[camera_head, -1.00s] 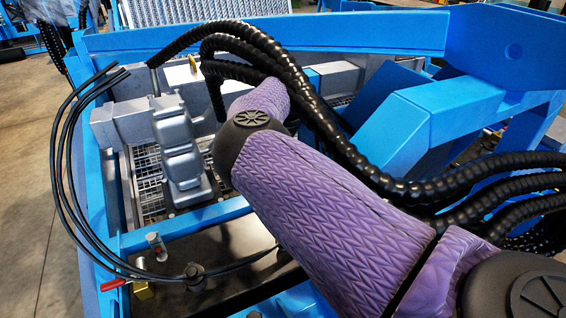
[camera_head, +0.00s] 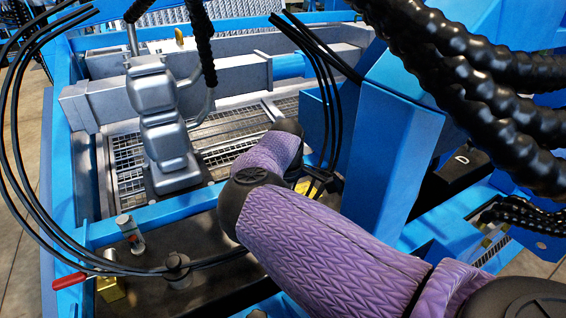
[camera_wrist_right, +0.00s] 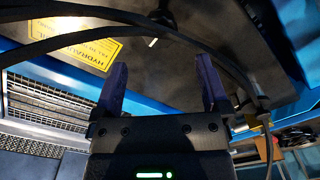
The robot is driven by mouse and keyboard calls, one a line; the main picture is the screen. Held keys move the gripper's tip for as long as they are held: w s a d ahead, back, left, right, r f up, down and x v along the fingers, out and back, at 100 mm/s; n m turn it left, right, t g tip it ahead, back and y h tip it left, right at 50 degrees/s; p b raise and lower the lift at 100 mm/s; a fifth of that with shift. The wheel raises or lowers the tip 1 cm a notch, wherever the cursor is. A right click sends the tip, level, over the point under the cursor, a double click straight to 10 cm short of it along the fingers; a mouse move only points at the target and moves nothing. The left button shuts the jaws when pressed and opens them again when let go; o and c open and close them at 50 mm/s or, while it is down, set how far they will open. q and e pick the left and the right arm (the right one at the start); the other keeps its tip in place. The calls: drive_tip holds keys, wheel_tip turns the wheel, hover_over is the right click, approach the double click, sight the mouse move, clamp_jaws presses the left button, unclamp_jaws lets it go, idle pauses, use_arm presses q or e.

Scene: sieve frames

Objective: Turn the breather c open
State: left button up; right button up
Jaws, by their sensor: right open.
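No part is legibly marked as breather c, so I cannot tell which fitting it is. A dark round fitting (camera_wrist_right: 162,17) is beyond the fingertips. My left gripper is not in view.
Thin black cables (camera_head: 20,150) arc at the left; cables also cross the right wrist view (camera_wrist_right: 120,20). A yellow label (camera_wrist_right: 90,48) lies beside the fingers. Thick black hoses (camera_head: 480,90) hang at the right. A grey housing (camera_head: 160,125) and blue frame post (camera_head: 385,150) stand nearby.

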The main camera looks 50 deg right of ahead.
wheel_tip(320, 180, down, 6)
drive_tip(key=shift+r+b, duration=0.1)
drive_tip(key=shift+b, duration=1.05)
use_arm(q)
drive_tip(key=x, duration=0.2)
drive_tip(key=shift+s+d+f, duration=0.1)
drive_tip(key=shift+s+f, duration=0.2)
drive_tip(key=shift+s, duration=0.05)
use_arm(e)
drive_tip(key=shift+r, duration=0.1)
drive_tip(key=shift+c, duration=0.4)
drive_tip(key=c, duration=1.2)
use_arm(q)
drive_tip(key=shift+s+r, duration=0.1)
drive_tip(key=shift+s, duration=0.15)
